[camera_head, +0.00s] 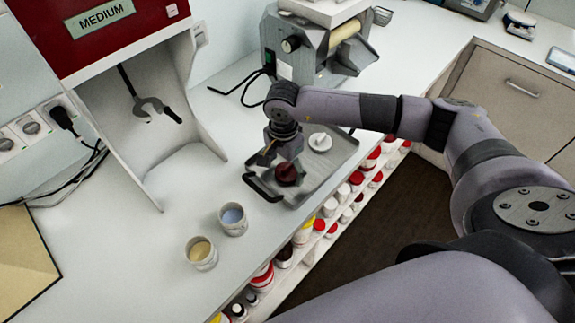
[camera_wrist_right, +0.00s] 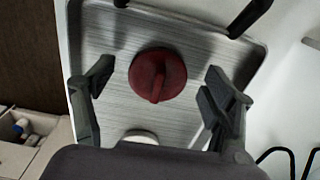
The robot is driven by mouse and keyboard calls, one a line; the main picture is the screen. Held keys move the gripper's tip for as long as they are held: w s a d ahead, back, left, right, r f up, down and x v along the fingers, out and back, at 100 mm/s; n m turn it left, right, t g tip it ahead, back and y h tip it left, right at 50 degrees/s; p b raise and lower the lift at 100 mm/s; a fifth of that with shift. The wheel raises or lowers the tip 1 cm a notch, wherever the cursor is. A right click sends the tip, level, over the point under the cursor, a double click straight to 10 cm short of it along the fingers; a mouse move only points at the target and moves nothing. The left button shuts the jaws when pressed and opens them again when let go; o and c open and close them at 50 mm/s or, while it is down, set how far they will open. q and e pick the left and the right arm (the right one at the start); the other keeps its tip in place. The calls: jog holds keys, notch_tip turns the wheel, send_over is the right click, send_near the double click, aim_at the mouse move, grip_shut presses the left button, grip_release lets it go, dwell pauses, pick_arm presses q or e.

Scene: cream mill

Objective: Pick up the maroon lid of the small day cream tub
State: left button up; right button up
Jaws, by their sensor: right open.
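The maroon lid (camera_head: 287,174) is round with a raised grip bar and lies on a metal tray (camera_head: 333,172). The right wrist view shows the lid (camera_wrist_right: 158,74) whole, with bare tray (camera_wrist_right: 205,40) around it. My right gripper (camera_head: 283,152) is over the lid, pointing down. In the right wrist view its open fingers (camera_wrist_right: 158,80) stand to either side of the lid, with gaps between. It holds nothing. I cannot tell the exact height of the fingertips above the tray. The tub belonging to the lid cannot be made out for certain. My left gripper is not in view.
A white lid (camera_head: 320,142) lies on the same tray, behind my gripper. The tray has a dark handle (camera_head: 262,189). Two small cups, one bluish (camera_head: 233,220) and one yellowish (camera_head: 201,254), stand on the counter. Shelves of tubs sit below the counter edge.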

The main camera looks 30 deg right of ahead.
jog(key=shift+f, duration=0.4)
jog(key=shift+c, duration=0.2)
jog(key=c, duration=0.8)
jog(key=shift+o, duration=0.2)
jog(key=shift+r, duration=0.2)
